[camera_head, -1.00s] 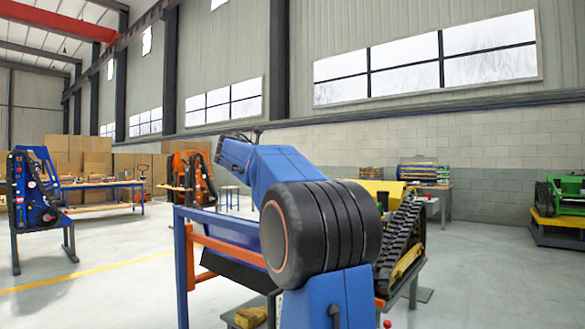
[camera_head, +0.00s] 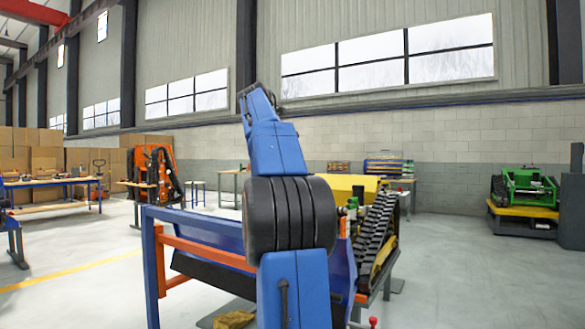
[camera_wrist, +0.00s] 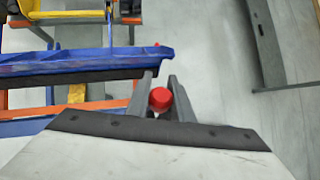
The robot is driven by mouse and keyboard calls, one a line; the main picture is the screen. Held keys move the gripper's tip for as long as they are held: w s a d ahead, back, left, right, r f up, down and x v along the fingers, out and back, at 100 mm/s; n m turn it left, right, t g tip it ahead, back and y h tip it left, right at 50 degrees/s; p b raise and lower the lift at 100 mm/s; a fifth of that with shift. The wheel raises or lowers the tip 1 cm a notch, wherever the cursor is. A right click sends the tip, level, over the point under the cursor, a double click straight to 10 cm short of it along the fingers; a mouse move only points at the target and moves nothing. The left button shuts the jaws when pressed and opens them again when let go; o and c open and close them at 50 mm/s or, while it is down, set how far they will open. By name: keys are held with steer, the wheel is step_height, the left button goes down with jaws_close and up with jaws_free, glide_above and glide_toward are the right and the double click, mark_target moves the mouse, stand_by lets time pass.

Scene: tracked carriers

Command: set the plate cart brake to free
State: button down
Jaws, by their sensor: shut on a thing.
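A red knob (camera_wrist: 160,99) sits between the two grey fingers of my gripper (camera_wrist: 160,84) in the wrist view. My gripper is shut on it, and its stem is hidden. A long blue beam (camera_wrist: 85,62) runs just beyond the fingers. A stand with blue posts and orange rails (camera_head: 205,240) is behind my arm in the head view; I cannot tell whether it is the plate cart. A small red knob (camera_head: 373,322) shows at the bottom edge there; I cannot tell if it is the held one. No brake marking is readable.
A black track (camera_head: 376,235) and a yellow body (camera_head: 350,186) stand just right of my arm. A green tracked machine (camera_head: 528,187) is at the far right, an orange one (camera_head: 152,172) at the left. Open floor (camera_head: 450,270) lies to the right.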

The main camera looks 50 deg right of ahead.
steer(key=shift+d+f+y, duration=0.15)
steer(key=shift+y, duration=0.25)
steer(key=c, duration=1.6)
jaws_free()
steer(key=shift+o, duration=0.2)
